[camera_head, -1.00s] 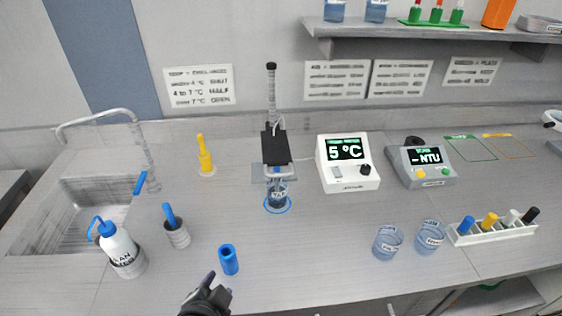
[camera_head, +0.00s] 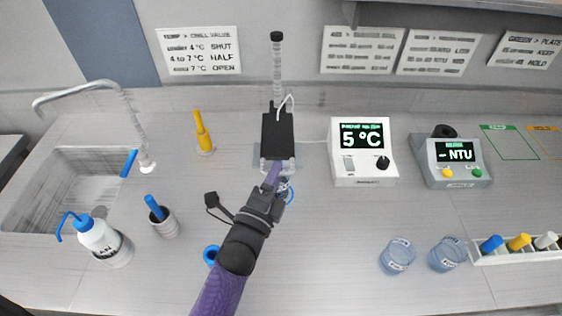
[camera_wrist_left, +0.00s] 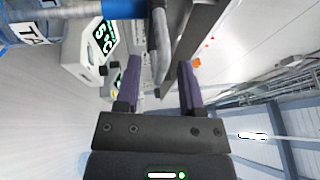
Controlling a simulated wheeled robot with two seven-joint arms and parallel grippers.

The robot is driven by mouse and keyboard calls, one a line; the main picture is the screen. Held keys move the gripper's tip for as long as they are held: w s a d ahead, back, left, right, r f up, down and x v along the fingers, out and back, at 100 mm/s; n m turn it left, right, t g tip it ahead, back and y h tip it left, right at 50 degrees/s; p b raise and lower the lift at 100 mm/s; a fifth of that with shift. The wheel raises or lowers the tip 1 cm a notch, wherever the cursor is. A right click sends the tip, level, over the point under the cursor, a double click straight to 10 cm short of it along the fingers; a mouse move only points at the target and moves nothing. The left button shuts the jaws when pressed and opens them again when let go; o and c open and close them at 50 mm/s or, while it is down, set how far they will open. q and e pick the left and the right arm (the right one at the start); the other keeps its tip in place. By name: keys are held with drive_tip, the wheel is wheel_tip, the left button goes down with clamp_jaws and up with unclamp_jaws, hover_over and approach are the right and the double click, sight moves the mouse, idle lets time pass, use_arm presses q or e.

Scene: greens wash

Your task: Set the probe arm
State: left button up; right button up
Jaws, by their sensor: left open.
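The probe stand has a black block (camera_head: 277,135) on an upright rod behind the middle of the counter. My left gripper (camera_head: 273,176) reaches up to the front of this block, over the beaker. In the left wrist view, my open purple fingers (camera_wrist_left: 159,78) point at a grey bar (camera_wrist_left: 159,45) of the probe arm, which shows between the fingertips. I cannot tell if they touch it. The labelled beaker (camera_wrist_left: 22,32) under the stand is mostly hidden by my gripper in the head view. My right gripper is not in view.
The temperature box (camera_head: 362,152) reads 5 °C, right of the stand. The NTU meter (camera_head: 455,160) is further right. Two beakers (camera_head: 397,257) stand front right.

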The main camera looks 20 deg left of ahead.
use_arm(q)
drive_tip(key=shift+w+d+r, duration=0.1)
drive_tip(key=shift+w, duration=0.6)
drive_tip(key=shift+w+d+r, duration=0.1)
drive_tip(key=shift+w, duration=0.55)
clamp_jaws()
idle(0.4)
